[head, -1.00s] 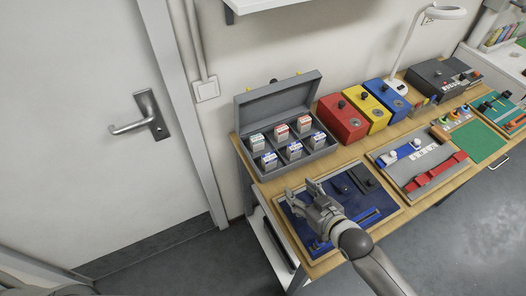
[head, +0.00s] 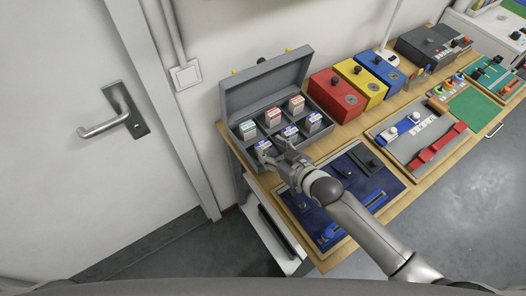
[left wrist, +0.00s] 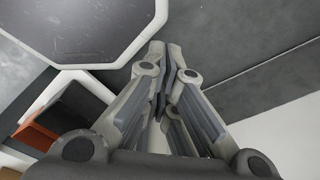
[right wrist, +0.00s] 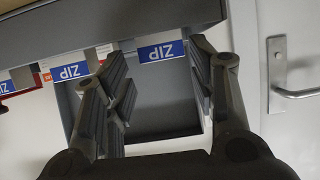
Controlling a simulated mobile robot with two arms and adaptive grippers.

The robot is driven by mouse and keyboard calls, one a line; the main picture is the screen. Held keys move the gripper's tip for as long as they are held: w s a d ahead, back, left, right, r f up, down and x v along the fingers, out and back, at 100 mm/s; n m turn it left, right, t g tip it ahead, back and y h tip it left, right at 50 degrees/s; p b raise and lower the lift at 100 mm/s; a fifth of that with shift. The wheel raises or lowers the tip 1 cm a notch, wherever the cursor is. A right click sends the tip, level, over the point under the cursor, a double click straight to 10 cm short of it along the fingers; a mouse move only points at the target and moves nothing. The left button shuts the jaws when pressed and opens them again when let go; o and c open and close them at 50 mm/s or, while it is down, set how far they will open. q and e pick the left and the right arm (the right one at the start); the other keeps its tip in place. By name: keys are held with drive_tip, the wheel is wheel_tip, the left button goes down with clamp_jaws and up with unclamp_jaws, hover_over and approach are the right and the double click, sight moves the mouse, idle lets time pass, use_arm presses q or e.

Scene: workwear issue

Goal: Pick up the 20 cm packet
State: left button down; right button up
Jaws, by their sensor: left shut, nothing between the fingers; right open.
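Several small packets stand in the compartments of an open grey case (head: 236,103). The back row has a green-labelled packet (head: 248,130) and two red-labelled ones (head: 272,118); the front row has blue labels. The lengths are too small to read, so I cannot tell which is the 20 cm packet. My right gripper (head: 274,151) is open at the case's front left, by the front-left blue packet (head: 264,147). In the right wrist view, a blue ZIP label (right wrist: 160,51) shows between the open fingers (right wrist: 160,85); contact is not visible. My left gripper (left wrist: 170,65) is shut and empty, away from the packets.
The case's raised lid (head: 268,80) stands behind the packets. Red (head: 337,95), yellow (head: 362,83) and blue (head: 381,71) boxes stand to its right. A blue tray (head: 325,222) lies in front. A door (head: 70,150) is at left.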

sight(264, 145)
drive_tip(key=b+x, duration=0.3)
drive_tip(key=x, duration=0.1)
drive_tip(key=shift+s+a+f, duration=0.1)
drive_tip(key=shift+s, duration=0.05)
drive_tip(key=shift+w+a+f+b, duration=0.1)
drive_tip(key=shift+w+a+b, duration=0.15)
drive_tip(key=shift+w+b, duration=0.2)
drive_tip(key=shift+s, duration=0.15)
use_arm(q)
drive_tip(key=f, duration=0.3)
drive_tip(key=w+f, duration=0.1)
drive_tip(key=shift+w+a+f, duration=0.1)
drive_tip(key=shift+a+f, duration=0.05)
drive_tip(key=shift+a, duration=0.1)
use_arm(e)
drive_tip(key=c, duration=0.8)
